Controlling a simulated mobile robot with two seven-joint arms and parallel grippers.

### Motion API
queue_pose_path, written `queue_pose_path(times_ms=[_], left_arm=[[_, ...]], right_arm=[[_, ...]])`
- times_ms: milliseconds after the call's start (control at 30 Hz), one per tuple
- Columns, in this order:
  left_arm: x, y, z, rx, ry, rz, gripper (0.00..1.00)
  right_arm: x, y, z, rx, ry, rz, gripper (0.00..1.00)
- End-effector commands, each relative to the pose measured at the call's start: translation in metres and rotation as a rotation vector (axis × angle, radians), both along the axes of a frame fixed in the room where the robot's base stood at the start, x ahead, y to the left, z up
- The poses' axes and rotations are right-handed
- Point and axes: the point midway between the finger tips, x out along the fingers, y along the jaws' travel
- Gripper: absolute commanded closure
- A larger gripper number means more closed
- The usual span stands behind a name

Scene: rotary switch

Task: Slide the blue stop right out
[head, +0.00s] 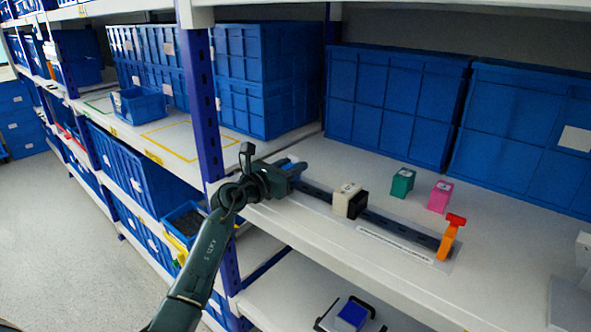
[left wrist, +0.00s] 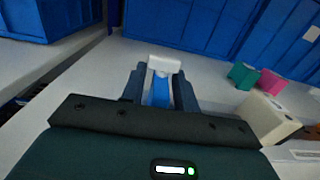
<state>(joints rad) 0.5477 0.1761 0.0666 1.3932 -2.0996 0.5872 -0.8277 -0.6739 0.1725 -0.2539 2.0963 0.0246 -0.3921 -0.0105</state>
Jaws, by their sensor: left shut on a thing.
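My left gripper (head: 293,168) is at the left end of a dark rail (head: 400,228) on the shelf. It is shut on the blue stop (left wrist: 160,92), which shows as a bright blue strip between the two fingers in the left wrist view. The fingers hide much of the stop, and I cannot tell whether it still touches the rail. A white piece (left wrist: 164,64) shows just beyond the fingertips. A cream and black block (head: 346,200) sits on the rail near its middle. An orange stop (head: 450,238) stands upright at the rail's right end. My right gripper is not in view.
A green block (head: 402,182) and a pink block (head: 440,196) stand behind the rail. Large blue crates (head: 395,105) line the back of the shelf. A blue-purple upright (head: 202,100) stands left of my gripper. The shelf's front edge runs close before the rail.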

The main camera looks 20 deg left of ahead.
Motion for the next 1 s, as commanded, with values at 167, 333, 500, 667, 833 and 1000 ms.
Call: queue_pose_path(times_ms=[167,333,500,667,833,1000], left_arm=[[0.000,0.005,0.001,0.002,-0.002,0.010,0.64],[0.000,0.004,0.001,0.001,-0.003,0.009,0.64],[-0.005,0.007,0.001,0.002,-0.003,0.010,0.64],[-0.028,0.014,0.000,0.005,-0.002,0.009,0.64],[-0.065,0.027,-0.001,0.006,-0.001,0.009,0.64],[-0.098,0.038,-0.001,0.005,-0.001,0.006,0.64]], right_arm=[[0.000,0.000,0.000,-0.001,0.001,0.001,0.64],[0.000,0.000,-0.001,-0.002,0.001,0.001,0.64],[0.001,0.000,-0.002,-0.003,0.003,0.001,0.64],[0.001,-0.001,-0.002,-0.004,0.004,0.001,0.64],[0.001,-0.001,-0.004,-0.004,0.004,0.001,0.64],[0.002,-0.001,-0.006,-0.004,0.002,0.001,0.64]])
